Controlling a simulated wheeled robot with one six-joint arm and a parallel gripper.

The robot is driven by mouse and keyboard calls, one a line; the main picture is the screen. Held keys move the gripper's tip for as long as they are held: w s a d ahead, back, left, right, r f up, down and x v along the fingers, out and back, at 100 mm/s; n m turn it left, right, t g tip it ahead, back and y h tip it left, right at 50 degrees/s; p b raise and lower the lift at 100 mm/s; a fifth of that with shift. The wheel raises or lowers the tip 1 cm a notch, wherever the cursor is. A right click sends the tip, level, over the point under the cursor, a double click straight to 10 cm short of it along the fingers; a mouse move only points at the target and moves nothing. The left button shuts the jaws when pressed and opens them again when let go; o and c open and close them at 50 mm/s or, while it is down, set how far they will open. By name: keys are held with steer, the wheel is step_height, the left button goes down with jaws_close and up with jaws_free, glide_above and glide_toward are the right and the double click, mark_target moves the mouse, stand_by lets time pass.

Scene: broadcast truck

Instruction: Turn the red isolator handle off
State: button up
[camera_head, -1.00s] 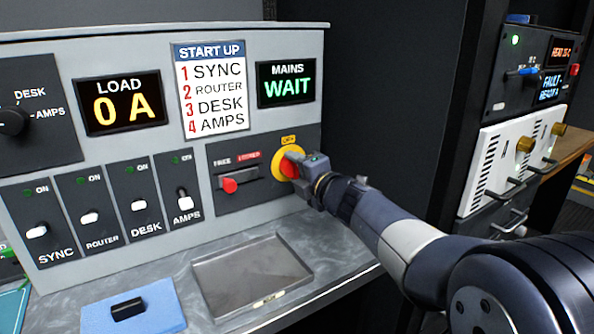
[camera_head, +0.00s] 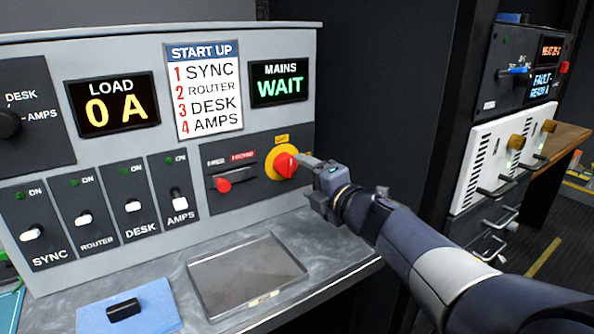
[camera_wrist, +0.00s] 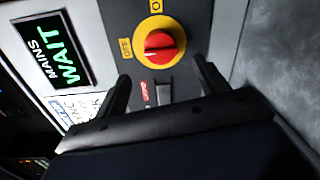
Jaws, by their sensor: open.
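The red isolator handle (camera_head: 285,165) is a round red knob on a yellow disc (camera_head: 272,154), at the right end of the grey panel. In the wrist view the red handle (camera_wrist: 160,45) sits beyond the fingertips, a little above the middle, with the yellow disc (camera_wrist: 143,27) around it and a yellow OFF label (camera_wrist: 125,48) beside it. My gripper (camera_head: 308,172) is just right of the handle in the head view, in front of the panel. In the wrist view my gripper (camera_wrist: 163,72) has its two dark fingers spread, with nothing between them.
The red slider (camera_head: 224,185) is left of the isolator. Breaker switches with white toggles (camera_head: 83,219) line the lower panel. The MAINS display (camera_head: 279,82) reads WAIT and the LOAD display (camera_head: 112,104) reads 0 A. An empty metal tray (camera_head: 246,276) lies on the desk below.

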mark_target(290, 168)
steer(key=v, duration=0.3)
steer(key=shift+s+d, duration=0.1)
steer(key=shift+s, duration=0.1)
steer(key=x, duration=1.1)
steer(key=shift+b, duration=0.4)
steer(key=shift+d, duration=0.1)
steer(key=shift+s, duration=0.1)
